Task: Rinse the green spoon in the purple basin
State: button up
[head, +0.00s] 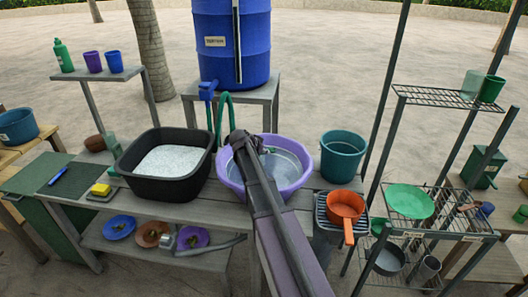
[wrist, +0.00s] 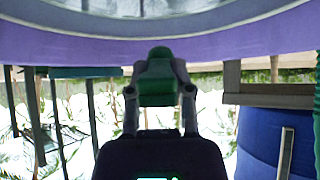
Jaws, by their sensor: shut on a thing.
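The purple basin (head: 226,172) stands on the grey bench below the blue barrel and holds clear water. Its purple wall also crosses the top of the wrist view (wrist: 60,52). My gripper (wrist: 160,92) is shut on a green piece, seemingly the green spoon (wrist: 158,80). In the head view my gripper (head: 262,149) is over the basin's inside, and only a small bit of green shows by it. My arm covers the basin's front. The spoon's full shape is hidden, and I cannot tell whether it touches the water.
A black tub (head: 128,168) of white suds stands left of the basin. A teal bucket (head: 343,158) stands close on the right, with an orange pot (head: 345,205) in front. The blue barrel (head: 232,45) and a green hose (head: 224,108) are behind. Wire racks stand at right.

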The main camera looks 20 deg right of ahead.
jog(key=shift+r+p, duration=2.55)
jog(key=shift+r, duration=0.3)
